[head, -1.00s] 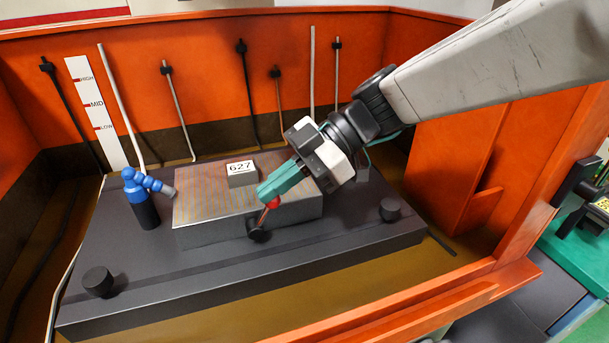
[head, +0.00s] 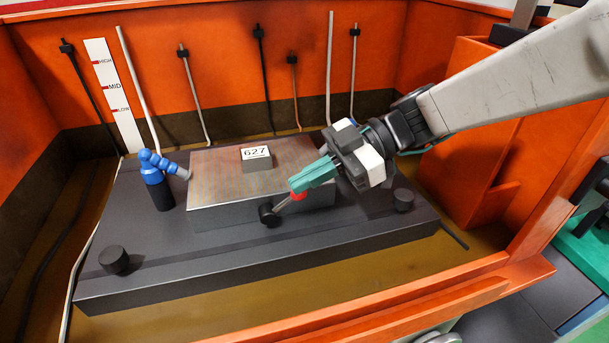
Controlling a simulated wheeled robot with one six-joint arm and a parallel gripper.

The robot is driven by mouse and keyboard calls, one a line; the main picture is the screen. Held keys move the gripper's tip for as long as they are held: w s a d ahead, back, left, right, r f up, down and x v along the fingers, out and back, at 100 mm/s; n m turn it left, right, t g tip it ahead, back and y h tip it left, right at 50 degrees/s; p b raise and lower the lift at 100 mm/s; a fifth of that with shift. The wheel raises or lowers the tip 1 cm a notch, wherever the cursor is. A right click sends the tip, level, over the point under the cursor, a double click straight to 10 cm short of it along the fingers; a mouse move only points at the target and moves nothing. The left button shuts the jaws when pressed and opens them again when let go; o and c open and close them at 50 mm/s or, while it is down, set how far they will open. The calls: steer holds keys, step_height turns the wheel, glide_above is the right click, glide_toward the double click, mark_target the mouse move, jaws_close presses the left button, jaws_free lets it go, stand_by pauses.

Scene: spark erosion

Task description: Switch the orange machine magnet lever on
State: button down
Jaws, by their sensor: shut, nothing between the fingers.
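The magnet lever has a black pivot (head: 268,214) on the front face of the magnetic chuck (head: 225,212), a short metal rod and a red knob (head: 299,196). The rod leans well over to the right and slightly up. My gripper (head: 294,186), with teal fingers, is shut and empty. Its fingertips are right above the red knob and overlap its top in the picture. I cannot tell whether they touch it. The arm reaches in from the right.
A block marked 627 (head: 256,159) stands on the chuck. A blue jointed nozzle (head: 153,167) stands left of it. Black round knobs (head: 114,260) sit on the dark base plate (head: 190,262). Orange tank walls (head: 220,65) enclose all this, with thin rods along the back.

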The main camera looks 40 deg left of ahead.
steer(key=shift+w+d+f, duration=0.15)
steer(key=shift+d+f, duration=0.05)
steer(key=shift+f, duration=0.25)
steer(key=shift+r, duration=0.1)
steer(key=s+d+r, duration=0.5)
steer(key=s+d, duration=0.6)
steer(key=shift+s+r, duration=0.3)
